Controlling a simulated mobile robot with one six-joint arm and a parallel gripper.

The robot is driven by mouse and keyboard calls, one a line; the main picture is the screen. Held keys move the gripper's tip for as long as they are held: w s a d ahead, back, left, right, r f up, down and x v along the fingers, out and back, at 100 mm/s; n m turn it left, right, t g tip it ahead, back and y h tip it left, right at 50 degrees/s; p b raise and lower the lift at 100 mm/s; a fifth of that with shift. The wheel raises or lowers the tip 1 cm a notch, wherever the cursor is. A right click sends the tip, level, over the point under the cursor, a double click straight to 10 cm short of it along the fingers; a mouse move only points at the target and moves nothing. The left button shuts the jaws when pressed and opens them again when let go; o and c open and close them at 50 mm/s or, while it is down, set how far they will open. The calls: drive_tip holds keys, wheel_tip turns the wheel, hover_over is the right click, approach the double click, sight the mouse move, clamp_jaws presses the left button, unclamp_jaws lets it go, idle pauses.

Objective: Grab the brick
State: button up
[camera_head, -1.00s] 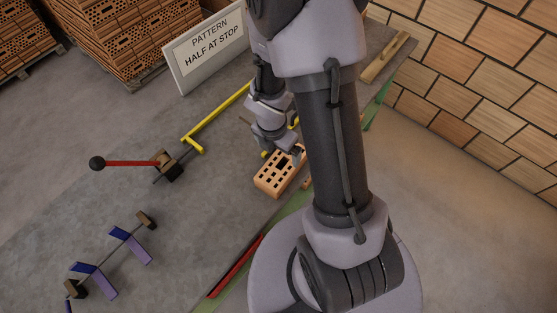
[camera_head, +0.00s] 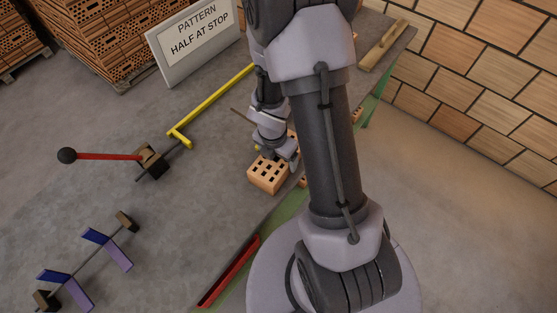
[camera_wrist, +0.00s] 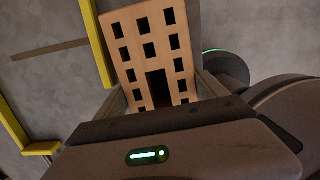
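The brick (camera_head: 267,176) is orange-tan with rows of square holes. In the head view it is near the floor area's right edge, its far part hidden under my gripper (camera_head: 274,152). In the wrist view the brick (camera_wrist: 150,50) fills the upper middle, tilted slightly, with a larger dark slot near the gripper. The fingers (camera_wrist: 165,98) stand on both sides of its near end, close against it, and the gripper looks shut on it. Whether the brick is clear of the surface beneath is not plain.
A yellow bar (camera_head: 215,103) runs behind the brick. A red-handled lever (camera_head: 110,156) and a purple-bladed fixture (camera_head: 85,260) stand left. A pattern sign (camera_head: 195,38) and brick stacks (camera_head: 120,35) are behind. A brick wall (camera_head: 480,70) is right.

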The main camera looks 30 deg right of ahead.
drive_tip(key=c, duration=1.3)
drive_tip(key=shift+r, duration=0.1)
